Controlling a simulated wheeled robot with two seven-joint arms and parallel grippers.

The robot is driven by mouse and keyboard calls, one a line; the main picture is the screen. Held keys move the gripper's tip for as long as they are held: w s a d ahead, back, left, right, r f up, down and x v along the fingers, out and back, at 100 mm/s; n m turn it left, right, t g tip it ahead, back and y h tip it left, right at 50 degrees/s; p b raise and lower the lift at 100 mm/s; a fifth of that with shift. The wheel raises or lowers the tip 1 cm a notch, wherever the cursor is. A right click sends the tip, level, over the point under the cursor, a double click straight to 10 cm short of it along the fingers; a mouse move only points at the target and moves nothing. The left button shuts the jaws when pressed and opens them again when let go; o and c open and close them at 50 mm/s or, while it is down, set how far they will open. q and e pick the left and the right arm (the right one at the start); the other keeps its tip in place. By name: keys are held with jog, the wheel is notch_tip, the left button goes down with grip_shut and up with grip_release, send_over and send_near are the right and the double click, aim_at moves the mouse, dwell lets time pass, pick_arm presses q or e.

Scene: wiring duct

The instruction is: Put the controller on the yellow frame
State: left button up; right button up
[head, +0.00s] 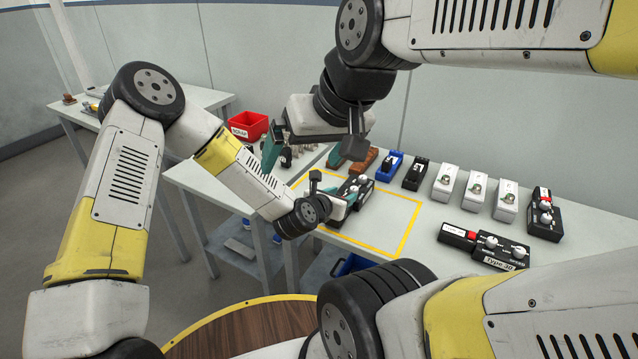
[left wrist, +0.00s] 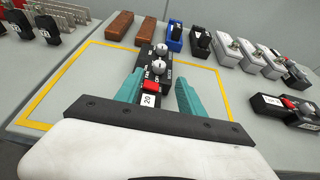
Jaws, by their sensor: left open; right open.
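A black controller (head: 357,186) with two light knobs lies inside the yellow frame (head: 410,232) on the table. In the left wrist view the controller (left wrist: 157,66) also shows a red button and a white "20" label at its near end. My left gripper (left wrist: 160,88) is open, its teal fingers on either side of that near end; contact cannot be told.
Behind the frame stand brown blocks (left wrist: 120,26), a blue device (head: 389,166), a black device (head: 416,174), several white boxes (head: 475,188) and another black device (head: 543,215). A red bin (head: 248,126) stands at the back left.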

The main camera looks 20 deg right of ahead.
pick_arm(q)
jog(key=shift+v, duration=1.7)
jog(key=a+r+m+g+y, duration=0.1)
jog(key=a+r+m+y, duration=0.2)
jog(key=a+r+m, duration=0.75)
jog(key=a+r+m+y, duration=0.2)
jog(key=a+r+m, duration=0.55)
jog(key=a, duration=0.65)
jog(key=s+a+r+m+g+y, duration=0.1)
jog(key=s+a+r+m, duration=0.3)
jog(key=s+a, duration=0.5)
jog(key=s+a+r+m+y, duration=0.2)
jog(key=s+a+r+m, duration=0.2)
jog(key=s+a, duration=0.4)
jog(key=shift+s+a+m+g, duration=0.35)
jog(key=shift+s+m+g, duration=0.05)
jog(key=shift+s, duration=0.05)
